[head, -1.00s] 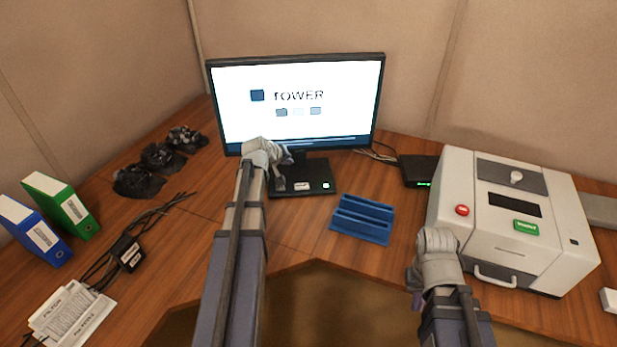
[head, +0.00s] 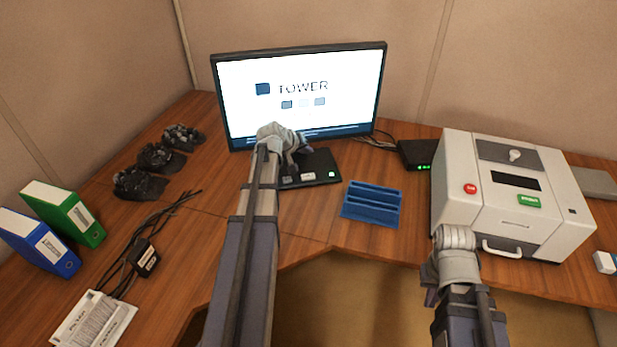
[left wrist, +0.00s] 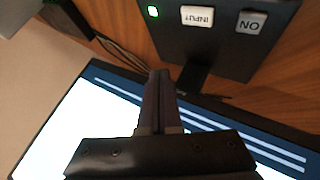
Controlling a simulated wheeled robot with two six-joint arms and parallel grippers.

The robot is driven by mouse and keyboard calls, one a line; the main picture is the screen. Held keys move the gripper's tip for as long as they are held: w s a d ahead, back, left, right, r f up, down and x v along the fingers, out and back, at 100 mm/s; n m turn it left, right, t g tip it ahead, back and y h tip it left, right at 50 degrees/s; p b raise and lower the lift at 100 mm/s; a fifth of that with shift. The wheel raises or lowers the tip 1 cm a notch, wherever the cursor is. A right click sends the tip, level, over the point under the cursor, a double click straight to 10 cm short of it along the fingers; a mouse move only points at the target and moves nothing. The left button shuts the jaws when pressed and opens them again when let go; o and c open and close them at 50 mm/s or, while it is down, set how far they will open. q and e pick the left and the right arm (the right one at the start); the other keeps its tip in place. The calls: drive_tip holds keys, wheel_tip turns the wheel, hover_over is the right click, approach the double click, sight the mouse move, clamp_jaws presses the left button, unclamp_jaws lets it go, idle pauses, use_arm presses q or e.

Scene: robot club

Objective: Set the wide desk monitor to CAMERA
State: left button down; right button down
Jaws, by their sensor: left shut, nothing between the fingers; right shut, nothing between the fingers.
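The wide desk monitor (head: 345,85) stands at the back of the desk. Its bright screen reads TOWER, with a dark blue square beside the word and smaller squares below. Its dark base (head: 322,163) carries an INPUT button (left wrist: 197,16), an ON button (left wrist: 251,22) and a lit green light (left wrist: 153,11), all inverted in the left wrist view. My left gripper (head: 290,167) is shut and empty, over the left part of the base. Its fingertips (left wrist: 160,76) point near the base; contact cannot be told. My right gripper (head: 430,297) is shut and empty, low in front of the white machine.
A blue slotted holder (head: 371,204) lies right of the base.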

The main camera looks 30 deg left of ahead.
sight(307, 178)
use_arm(q)
drive_tip(key=shift+f+b, duration=4.2)
drive_tip(key=shift+f, duration=0.15)
drive_tip(key=shift+f, duration=0.1)
drive_tip(key=shift+f+b, duration=0.25)
drive_tip(key=shift+b, duration=0.15)
drive_tip(key=shift+f+b, duration=0.5)
drive_tip(key=shift+r, duration=0.1)
drive_tip(key=shift+r+p, duration=0.85)
drive_tip(key=shift+p, duration=0.1)
wheel_tip(307, 178, up, 5)
drive_tip(key=p, duration=0.5)
